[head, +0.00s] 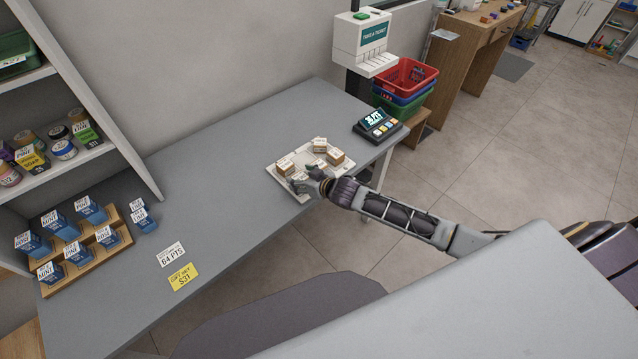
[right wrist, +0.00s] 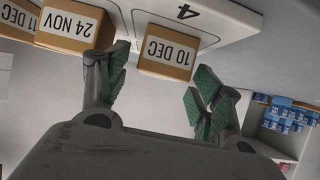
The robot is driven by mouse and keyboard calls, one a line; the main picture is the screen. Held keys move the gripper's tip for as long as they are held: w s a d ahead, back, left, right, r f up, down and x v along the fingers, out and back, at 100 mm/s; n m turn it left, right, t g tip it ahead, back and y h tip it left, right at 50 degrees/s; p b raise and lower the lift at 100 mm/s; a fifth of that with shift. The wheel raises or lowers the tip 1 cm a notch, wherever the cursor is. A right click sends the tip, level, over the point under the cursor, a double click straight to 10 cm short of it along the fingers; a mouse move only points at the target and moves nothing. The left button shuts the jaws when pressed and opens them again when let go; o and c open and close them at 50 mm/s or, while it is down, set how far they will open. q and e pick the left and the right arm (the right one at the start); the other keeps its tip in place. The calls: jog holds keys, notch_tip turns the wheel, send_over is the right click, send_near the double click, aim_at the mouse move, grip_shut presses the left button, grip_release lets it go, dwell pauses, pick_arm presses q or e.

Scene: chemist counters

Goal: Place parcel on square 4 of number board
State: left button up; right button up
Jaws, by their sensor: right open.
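The number board (head: 308,199) is a pale tray-like board on the grey counter, with several small brown-and-white parcels on it. My right gripper (head: 303,184) is over its near edge, open. In the right wrist view a parcel labelled 10 DEC (right wrist: 166,52) sits between the spread green-padded fingers of the gripper (right wrist: 157,72), apparently not clamped. A square marked 4 (right wrist: 187,12) shows on the board right behind that parcel. Whether the parcel rests fully inside that square I cannot tell. A parcel labelled 24 NOV (right wrist: 68,25) stands to the left. My left gripper is not in view.
A card terminal (head: 377,125) stands right of the board. A wooden rack (head: 87,262) of blue boxes is at the counter's left, near a white tag (head: 171,254) and a yellow tag (head: 183,277).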

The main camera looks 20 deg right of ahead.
jog(key=v, duration=1)
jog(key=shift+s, duration=0.2)
dwell(0.3)
